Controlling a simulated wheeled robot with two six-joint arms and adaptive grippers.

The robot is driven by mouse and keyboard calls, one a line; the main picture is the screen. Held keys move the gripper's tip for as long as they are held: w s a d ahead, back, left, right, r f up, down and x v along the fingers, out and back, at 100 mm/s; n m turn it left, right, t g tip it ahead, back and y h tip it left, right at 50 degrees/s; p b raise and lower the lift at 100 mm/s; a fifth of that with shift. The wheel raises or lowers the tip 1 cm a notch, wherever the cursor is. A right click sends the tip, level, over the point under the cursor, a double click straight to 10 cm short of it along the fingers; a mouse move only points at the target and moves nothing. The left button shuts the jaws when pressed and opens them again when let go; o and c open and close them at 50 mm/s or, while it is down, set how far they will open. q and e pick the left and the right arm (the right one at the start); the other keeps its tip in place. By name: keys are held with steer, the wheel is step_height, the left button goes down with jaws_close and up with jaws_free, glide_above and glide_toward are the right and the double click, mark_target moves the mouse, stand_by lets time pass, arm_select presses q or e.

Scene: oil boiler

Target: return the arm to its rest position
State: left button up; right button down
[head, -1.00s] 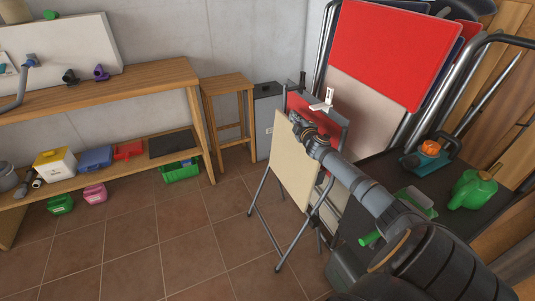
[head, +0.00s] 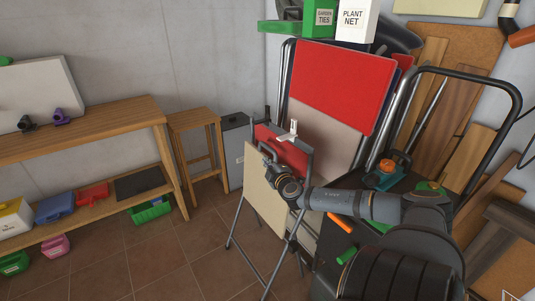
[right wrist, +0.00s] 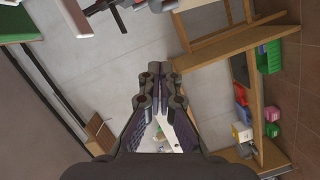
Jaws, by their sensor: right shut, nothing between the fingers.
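My right arm (head: 352,204) comes in from the lower right of the head view and reaches across in front of a folding stand with a beige board (head: 264,190). Its right gripper (head: 268,153) is at the arm's far end, raised above the floor near the board's top edge. Whether it touches the board I cannot tell. In the right wrist view the two dark fingers of the right gripper (right wrist: 160,76) are together, with nothing between them. My left gripper is not in view.
A dark cart (head: 330,262) with a black handle stands beneath my right arm and carries an orange-topped can (head: 387,168). Red folded panels (head: 343,85) lean behind. A wooden bench (head: 90,130) and stool (head: 195,120) stand left. The tiled floor (head: 150,260) between is mostly clear.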

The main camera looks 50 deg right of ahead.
stand_by(0.3)
steer(key=s+a+f+m+g, duration=0.6)
steer(key=s+a+f+g, duration=0.1)
steer(key=s+a+f, duration=0.7)
steer(key=s+a+f+m+g+y, duration=0.15)
steer(key=s+a+y, duration=0.3)
steer(key=a, duration=0.55)
steer(key=s+a+n+g+y, duration=0.1)
steer(key=s+a+g+y, duration=0.3)
steer(key=a, duration=0.6)
steer(key=s+d+f+h+p, duration=0.1)
steer(key=s+d+f+p, duration=0.15)
steer(key=f, duration=0.85)
steer(key=s+d+f+h+p, duration=0.1)
steer(key=s+f+p, duration=0.25)
steer(key=f, duration=0.75)
steer(key=s+f+p, duration=0.2)
steer(key=s+f, duration=0.3)
steer(key=s, duration=0.3)
steer(key=s+d+f+m+g+p, duration=0.1)
steer(key=s+f+p, duration=0.1)
steer(key=s+f, duration=0.3)
steer(key=s, duration=0.3)
